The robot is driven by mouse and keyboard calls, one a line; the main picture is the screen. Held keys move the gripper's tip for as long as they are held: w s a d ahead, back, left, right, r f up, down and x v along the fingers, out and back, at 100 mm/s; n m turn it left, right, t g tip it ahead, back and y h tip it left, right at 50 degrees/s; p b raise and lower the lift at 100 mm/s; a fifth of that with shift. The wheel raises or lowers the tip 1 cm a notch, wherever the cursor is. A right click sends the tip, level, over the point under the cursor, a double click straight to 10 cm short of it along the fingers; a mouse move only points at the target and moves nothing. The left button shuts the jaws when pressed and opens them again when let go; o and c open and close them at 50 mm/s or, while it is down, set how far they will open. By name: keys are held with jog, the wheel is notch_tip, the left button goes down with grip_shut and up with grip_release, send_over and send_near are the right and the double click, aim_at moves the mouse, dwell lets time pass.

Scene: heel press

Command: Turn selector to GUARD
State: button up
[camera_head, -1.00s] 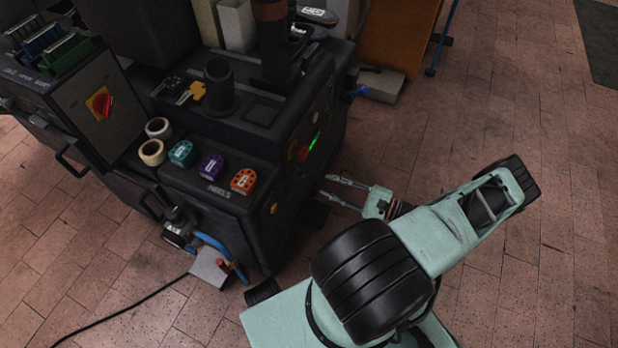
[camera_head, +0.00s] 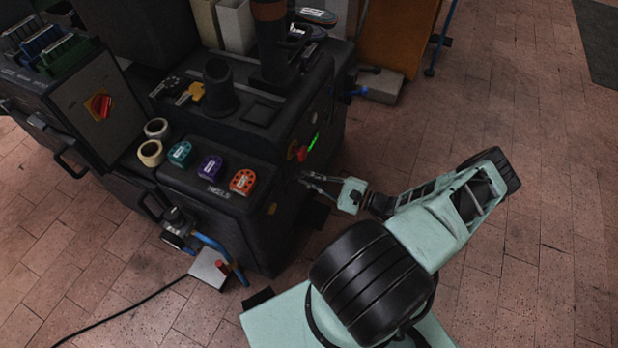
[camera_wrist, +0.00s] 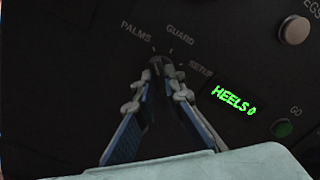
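The selector (camera_wrist: 157,63) is a small dark knob on the dark panel in the wrist view. The labels PALMS (camera_wrist: 137,29), GUARD (camera_wrist: 180,32) and SETUP (camera_wrist: 201,69) stand around it, each with a tick. My gripper (camera_wrist: 160,76) has its fingertips close together on both sides of the knob and looks shut on it. The fingertips cover part of the knob, and I cannot tell clearly which tick it points at. In the head view my gripper (camera_head: 305,179) reaches the machine's right face; the selector is not distinguishable there.
A green HEELS display (camera_wrist: 233,100), a green GO button (camera_wrist: 283,128) and a pale round button (camera_wrist: 294,30) lie right of the selector. In the head view a red button (camera_head: 301,154) sits above my gripper. Coloured heels (camera_head: 242,182) stand on the machine's front shelf.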

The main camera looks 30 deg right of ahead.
grip_shut()
jog(key=shift+m, duration=0.3)
jog(key=shift+f+m+b, duration=0.1)
jog(key=shift+m+b, duration=1.7)
jog(key=shift+m, duration=2.3)
jog(key=shift+s, duration=0.1)
jog(key=o, duration=0.6)
grip_release()
jog(key=v, duration=1.2)
